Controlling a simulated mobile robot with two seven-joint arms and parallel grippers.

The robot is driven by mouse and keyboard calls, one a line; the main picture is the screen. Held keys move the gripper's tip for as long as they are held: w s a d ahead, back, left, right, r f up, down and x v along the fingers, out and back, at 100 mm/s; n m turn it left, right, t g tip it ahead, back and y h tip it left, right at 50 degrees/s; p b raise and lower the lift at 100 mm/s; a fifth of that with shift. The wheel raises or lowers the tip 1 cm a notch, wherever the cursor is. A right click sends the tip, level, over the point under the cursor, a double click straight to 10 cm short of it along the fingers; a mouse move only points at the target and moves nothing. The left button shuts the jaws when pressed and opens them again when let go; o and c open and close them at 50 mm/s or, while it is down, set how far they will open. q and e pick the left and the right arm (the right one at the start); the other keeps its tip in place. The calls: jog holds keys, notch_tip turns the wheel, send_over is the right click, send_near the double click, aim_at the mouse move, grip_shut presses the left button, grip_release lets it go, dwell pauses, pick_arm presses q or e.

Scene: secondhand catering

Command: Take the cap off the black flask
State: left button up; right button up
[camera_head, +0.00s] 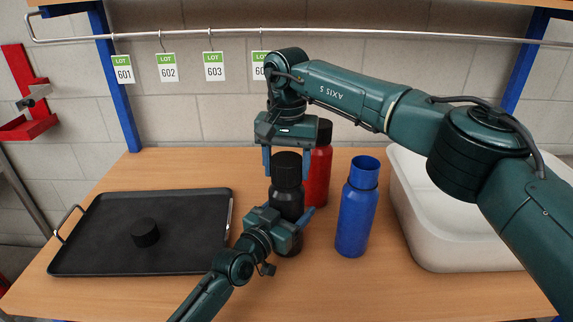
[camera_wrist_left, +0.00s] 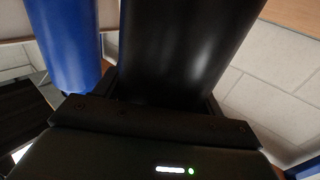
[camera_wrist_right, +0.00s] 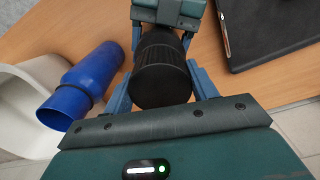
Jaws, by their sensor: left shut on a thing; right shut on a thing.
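The black flask (camera_head: 288,203) stands upright on the table, with its ridged black cap (camera_head: 287,164) on top. My left gripper (camera_head: 287,219) is shut on the flask's body from the front; the body fills the middle of the left wrist view (camera_wrist_left: 185,45). My right gripper (camera_head: 287,158) points down from above and is shut on the cap, one finger on each side. The right wrist view shows the cap (camera_wrist_right: 161,82) between the fingers. I cannot tell whether the cap is loose on the neck.
A red flask (camera_head: 319,170) with a black top is just behind. A white tub (camera_head: 440,245) is at the right. A black tray (camera_head: 90,255) at the left bears a black round cap (camera_head: 145,232).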

jog(key=n, duration=0.7)
jog(key=o, duration=1.1)
jog(key=shift+r, duration=0.15)
